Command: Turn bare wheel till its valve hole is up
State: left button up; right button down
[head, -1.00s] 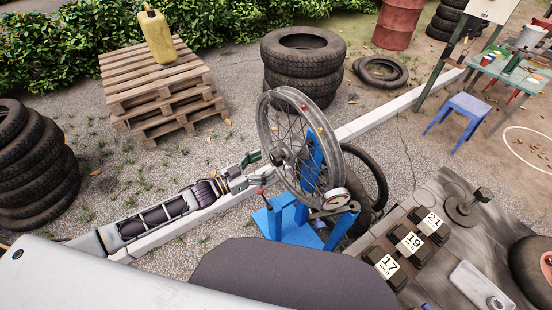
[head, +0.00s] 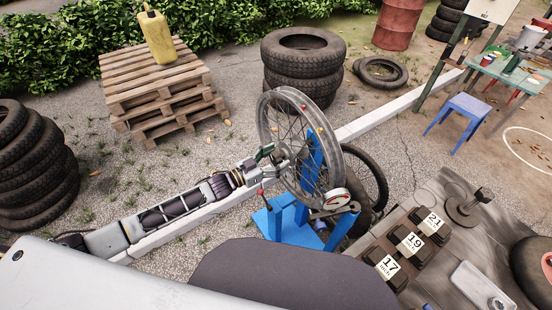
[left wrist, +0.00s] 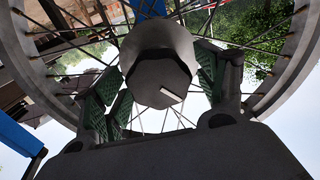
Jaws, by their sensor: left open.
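The bare spoked wheel (head: 333,145) stands upright on a blue stand (head: 292,232), with no tyre on its rim. Small red and orange marks show on the rim; I cannot make out the valve hole for certain. My left gripper (head: 272,158) is at the wheel's left side, at hub height. In the left wrist view, its green-padded fingers (left wrist: 160,92) are open, one on each side of the dark hub end (left wrist: 157,70). A gap seems to remain beside the hub; contact cannot be told. My right gripper is out of view.
A red-knobbed lever (head: 262,192) stands below my left gripper. A loose tyre (head: 375,180) leans behind the stand. Stacked tyres (head: 303,65) and pallets (head: 155,90) stand farther back.

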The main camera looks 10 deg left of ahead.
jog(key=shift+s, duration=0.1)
pick_arm(q)
jog(key=c, duration=1.5)
jog(key=shift+o, duration=0.2)
jog(key=shift+m, duration=0.5)
jog(key=m+p, duration=0.1)
jog(key=m, duration=0.2)
jog(key=shift+s, duration=0.1)
jog(key=shift+d+m, duration=0.1)
jog(key=shift+m, duration=1.1)
jog(key=shift+m+p, duration=0.3)
jog(key=shift+m, duration=0.2)
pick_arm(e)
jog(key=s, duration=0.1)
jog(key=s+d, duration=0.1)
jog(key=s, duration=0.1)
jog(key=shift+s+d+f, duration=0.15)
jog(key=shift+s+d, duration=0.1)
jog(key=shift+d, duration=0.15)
